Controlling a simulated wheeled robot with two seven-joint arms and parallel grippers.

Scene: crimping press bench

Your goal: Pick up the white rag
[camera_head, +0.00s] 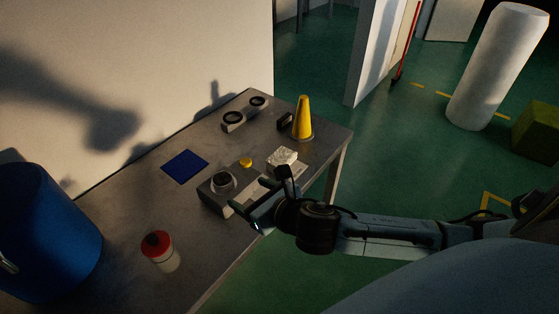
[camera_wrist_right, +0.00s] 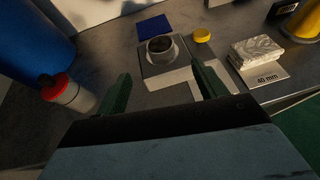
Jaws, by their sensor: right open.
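The white rag (camera_head: 282,158) looks like a small folded, crumpled block on the bench, near its right edge. In the right wrist view the rag (camera_wrist_right: 257,50) lies at the upper right, by a plate marked "40 mm" (camera_wrist_right: 266,76). My right gripper (camera_head: 250,212) reaches in from the right, over the bench's front edge. Its fingers are apart and nothing is between them. It is to the left of and nearer than the rag, beside the grey block with a round cup (camera_head: 222,181). My left gripper is not in view.
A yellow cone (camera_head: 302,118) stands behind the rag. A grey two-ring fixture (camera_head: 245,113), blue square (camera_head: 185,166) and yellow cap (camera_head: 245,162) are on the bench (camera_head: 120,205). A red-capped bottle (camera_head: 160,252) and blue bin (camera_head: 45,235) are at left.

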